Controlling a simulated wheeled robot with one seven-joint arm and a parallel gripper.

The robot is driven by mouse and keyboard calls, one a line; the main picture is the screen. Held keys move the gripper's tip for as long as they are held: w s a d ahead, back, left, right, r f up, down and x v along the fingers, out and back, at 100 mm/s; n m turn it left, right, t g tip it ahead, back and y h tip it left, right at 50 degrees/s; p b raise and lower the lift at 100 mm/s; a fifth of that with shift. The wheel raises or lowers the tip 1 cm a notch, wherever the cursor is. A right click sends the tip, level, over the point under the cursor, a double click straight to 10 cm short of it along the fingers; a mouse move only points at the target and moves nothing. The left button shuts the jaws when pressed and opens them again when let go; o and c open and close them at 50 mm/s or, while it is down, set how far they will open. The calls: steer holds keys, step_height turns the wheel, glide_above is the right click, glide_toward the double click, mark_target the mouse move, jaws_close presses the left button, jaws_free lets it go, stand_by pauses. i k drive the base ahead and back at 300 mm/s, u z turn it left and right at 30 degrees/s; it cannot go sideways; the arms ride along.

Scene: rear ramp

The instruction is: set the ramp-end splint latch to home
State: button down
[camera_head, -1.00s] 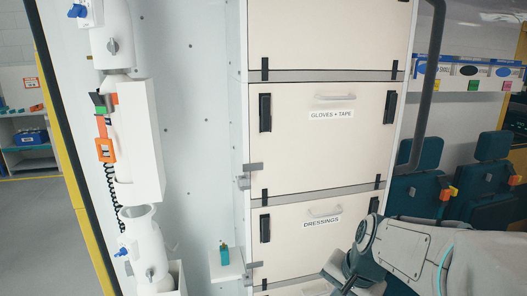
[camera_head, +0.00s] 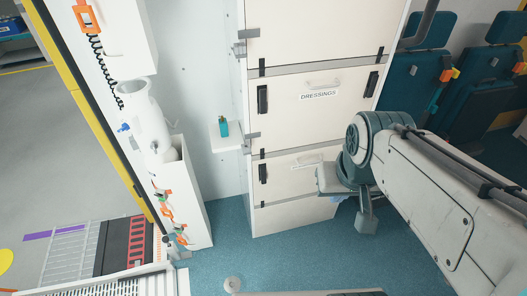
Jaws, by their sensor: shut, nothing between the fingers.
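I cannot tell for sure which part is the splint latch; no splint label is readable. Small grey latches show on the left edge of the white cabinet, an upper pair (camera_head: 240,48) and a lower pair (camera_head: 253,137). Orange clips (camera_head: 166,205) run down the side of a tall white bin (camera_head: 195,205) by the ramp end, at lower left. My gripper (camera_head: 366,222) hangs below my wrist in front of the cabinet's lower right, small and partly turned away. It looks shut and empty, apart from the latches and clips.
The cabinet has a drawer labelled DRESSINGS (camera_head: 318,95). A small shelf (camera_head: 225,140) carries a teal bottle (camera_head: 223,126). A white cylinder (camera_head: 146,110) stands above the bin. Teal seats (camera_head: 485,85) are at right. Blue floor (camera_head: 225,235) is open before the cabinet.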

mark_target(262, 169)
steer(key=k, duration=0.5)
steer(key=u, duration=1.45)
steer(key=i, duration=0.75)
steer(key=z, duration=1.15)
